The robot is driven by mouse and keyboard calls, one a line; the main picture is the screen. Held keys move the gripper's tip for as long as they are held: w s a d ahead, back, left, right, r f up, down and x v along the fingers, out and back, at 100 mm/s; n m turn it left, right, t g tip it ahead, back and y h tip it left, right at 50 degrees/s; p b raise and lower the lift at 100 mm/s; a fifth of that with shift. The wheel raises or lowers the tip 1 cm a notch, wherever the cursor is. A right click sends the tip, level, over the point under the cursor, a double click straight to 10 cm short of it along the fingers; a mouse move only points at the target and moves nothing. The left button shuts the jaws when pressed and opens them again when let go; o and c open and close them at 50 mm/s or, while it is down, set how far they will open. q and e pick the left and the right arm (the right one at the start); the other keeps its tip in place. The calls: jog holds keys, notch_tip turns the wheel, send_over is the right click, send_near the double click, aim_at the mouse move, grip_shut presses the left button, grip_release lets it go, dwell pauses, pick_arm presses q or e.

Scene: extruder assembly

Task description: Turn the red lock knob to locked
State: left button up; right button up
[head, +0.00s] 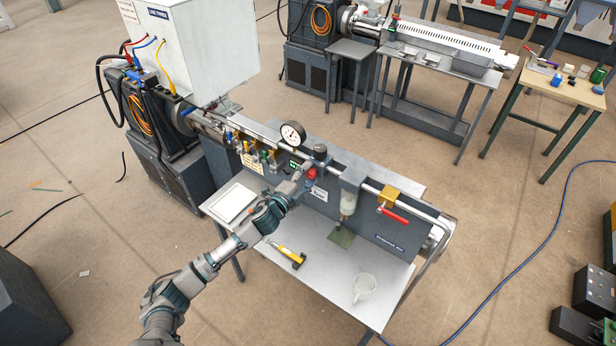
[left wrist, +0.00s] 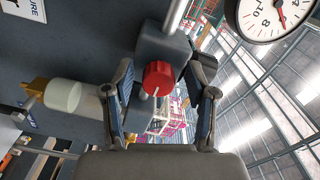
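The red lock knob (head: 311,173) sits on the dark block of the extruder panel, below and right of the round gauge. In the left wrist view the red knob (left wrist: 158,78) faces me near the middle, with a dark block behind it. My left gripper (head: 302,181) is reaching up to the panel at the knob. In the left wrist view its two fingers (left wrist: 165,84) stand apart on either side of the knob, with gaps visible between fingers and knob. I cannot tell the knob's lock position. My right gripper is not in view.
The gauge (head: 292,134) stands close above the gripper. A clear-bowled filter unit (head: 349,200) and a red-handled yellow valve (head: 394,214) are to the right.

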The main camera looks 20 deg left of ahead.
pick_arm(q)
jog(key=v, duration=1.1)
jog(key=shift+s, duration=0.4)
jog(key=shift+a+f, duration=0.1)
jog(key=shift+f, duration=0.1)
